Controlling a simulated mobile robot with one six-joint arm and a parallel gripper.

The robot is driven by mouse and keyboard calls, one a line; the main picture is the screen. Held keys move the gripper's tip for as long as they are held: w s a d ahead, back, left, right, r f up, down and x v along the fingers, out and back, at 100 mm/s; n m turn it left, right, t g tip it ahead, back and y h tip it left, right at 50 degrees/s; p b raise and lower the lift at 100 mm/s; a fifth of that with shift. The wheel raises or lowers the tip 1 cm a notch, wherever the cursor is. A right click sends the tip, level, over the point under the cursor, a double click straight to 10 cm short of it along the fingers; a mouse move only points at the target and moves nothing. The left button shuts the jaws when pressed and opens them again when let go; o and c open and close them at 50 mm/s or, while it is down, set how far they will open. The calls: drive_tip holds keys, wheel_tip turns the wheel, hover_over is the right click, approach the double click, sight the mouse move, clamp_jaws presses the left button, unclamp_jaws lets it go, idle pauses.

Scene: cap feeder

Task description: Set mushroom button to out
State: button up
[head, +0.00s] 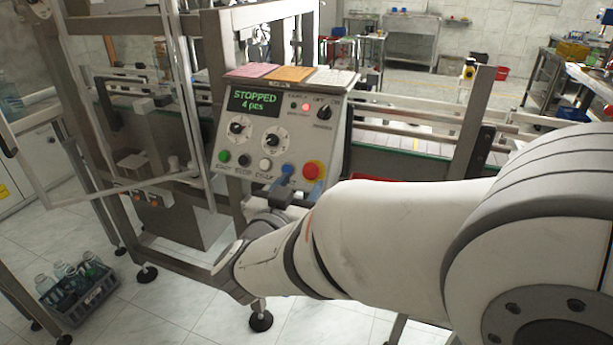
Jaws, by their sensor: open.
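The red mushroom button (312,171) sits at the lower right of the grey control panel (276,140). Whether it is in or out cannot be told at this size. My arm comes in from the right, and my gripper (300,177) is just below and in front of the panel's lower right, close to the red button. Its blue fingertips show near the button and are open. I cannot tell whether a finger touches the button. The display (255,103) reads "STOPPED 4 pcs".
The panel also carries two dials (240,128), a black selector knob (324,112), a lit red lamp (306,107) and a row of buttons, with a green one (224,156) at the left. A conveyor (400,143) runs behind. A crate of bottles (82,300) stands on the floor.

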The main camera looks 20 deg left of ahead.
sight(313, 173)
drive_tip(key=s, duration=0.3)
drive_tip(key=shift+s+a, duration=0.1)
drive_tip(key=shift+s, duration=0.25)
drive_tip(key=w+y, duration=0.1)
drive_tip(key=w, duration=0.1)
drive_tip(key=w+d+r+g+y+p, duration=0.1)
drive_tip(key=w, duration=0.1)
drive_tip(key=w+d+r+n+g+y+p, duration=0.1)
drive_tip(key=y, duration=0.1)
drive_tip(key=shift+w+d+r, duration=0.15)
drive_tip(key=shift+w+d, duration=0.1)
drive_tip(key=shift+w, duration=0.15)
drive_tip(key=s+d+f+g+h+p, duration=0.1)
drive_tip(key=s+d+g, duration=0.3)
drive_tip(key=d, duration=0.5)
drive_tip(key=s+d+f+g+h+p, duration=0.1)
drive_tip(key=s+d+g, duration=0.4)
drive_tip(key=d, duration=0.5)
drive_tip(key=s+d+f+g+p, duration=0.2)
drive_tip(key=s+d+g+p, duration=0.1)
drive_tip(key=s+d, duration=0.4)
drive_tip(key=d+g, duration=0.1)
drive_tip(key=d, duration=0.2)
drive_tip(key=shift+f+h+p, duration=0.2)
drive_tip(key=shift+h+p, duration=0.2)
